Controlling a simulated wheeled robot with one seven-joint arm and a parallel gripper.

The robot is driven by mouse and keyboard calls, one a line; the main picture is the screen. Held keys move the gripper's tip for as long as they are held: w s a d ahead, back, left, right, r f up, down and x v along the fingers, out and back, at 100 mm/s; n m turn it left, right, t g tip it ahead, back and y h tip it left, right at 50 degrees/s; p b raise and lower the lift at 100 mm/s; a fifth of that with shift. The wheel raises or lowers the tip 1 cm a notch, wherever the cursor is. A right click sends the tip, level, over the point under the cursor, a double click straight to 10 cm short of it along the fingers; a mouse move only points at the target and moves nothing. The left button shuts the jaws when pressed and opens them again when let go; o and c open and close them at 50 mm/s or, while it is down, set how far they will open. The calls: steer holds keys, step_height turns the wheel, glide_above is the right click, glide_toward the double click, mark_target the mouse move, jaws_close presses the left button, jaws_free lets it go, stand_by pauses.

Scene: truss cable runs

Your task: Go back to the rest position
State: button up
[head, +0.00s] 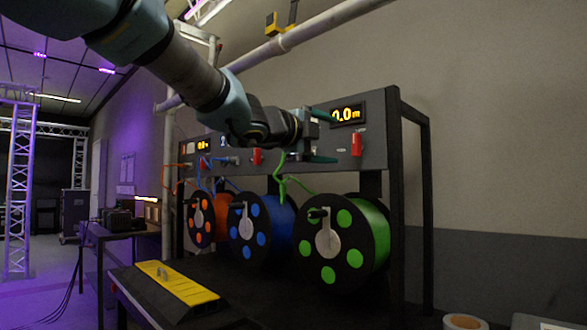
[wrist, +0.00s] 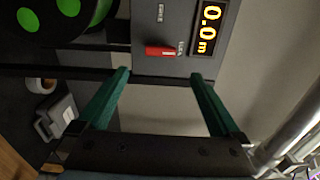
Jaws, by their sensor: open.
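My gripper (head: 325,136) is in front of the upper right part of the dark panel (head: 375,158). Its two green fingers are apart with nothing between them; in the wrist view the gripper (wrist: 161,76) faces the panel, and a red lever (wrist: 160,51) shows beyond the fingers. A display (head: 347,115) reading 0.0 m is just right of the gripper. Below the panel are an orange reel (head: 201,222), a blue reel (head: 272,228) and a green reel (head: 375,235). The green cable (head: 282,168) rises from its reel towards the panel; its upper end is partly hidden by my gripper.
A black bench (head: 250,290) carries the reels and a yellow-topped cable ramp (head: 180,282). A pale pipe (head: 300,32) runs near my arm. A black frame post (head: 394,200) stands right of the panel. A roll of tape (head: 465,322) lies at lower right. Open floor is at left.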

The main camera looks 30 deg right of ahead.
steer(key=w+a+f+n+t+y+p, duration=0.3)
steer(key=w+a+f+n+t+y, duration=0.25)
steer(key=w+a+f+n, duration=0.65)
steer(key=w+a+f+n+y+p, duration=0.1)
steer(key=w+a+f+n+y, duration=0.25)
steer(key=a, duration=0.25)
steer(key=w+a+f+n+y+p, duration=0.1)
steer(key=w+a+f+n+y, duration=0.15)
steer(key=a+f, duration=0.35)
steer(key=s+a+f+n+g+y+p, duration=0.1)
steer(key=a+f+n+y, duration=0.15)
steer(key=a, duration=0.35)
steer(key=s+a+f+n+g+y, duration=0.1)
steer(key=a+f+n, duration=0.1)
steer(key=a+f, duration=0.25)
steer(key=s+a+f+n+g+y+p, duration=0.1)
steer(key=s+a+f+n+g, duration=0.2)
steer(key=s+a, duration=0.4)
steer(key=s+a+f+n+g+y+p, duration=0.1)
steer(key=s+a+f+n+g+p, duration=0.1)
steer(key=s+a+f+n, duration=0.4)
steer(key=shift+s+a+g, duration=0.5)
steer(key=shift+s+g, duration=0.25)
steer(key=shift+s, duration=0.3)
steer(key=shift+n, duration=0.25)
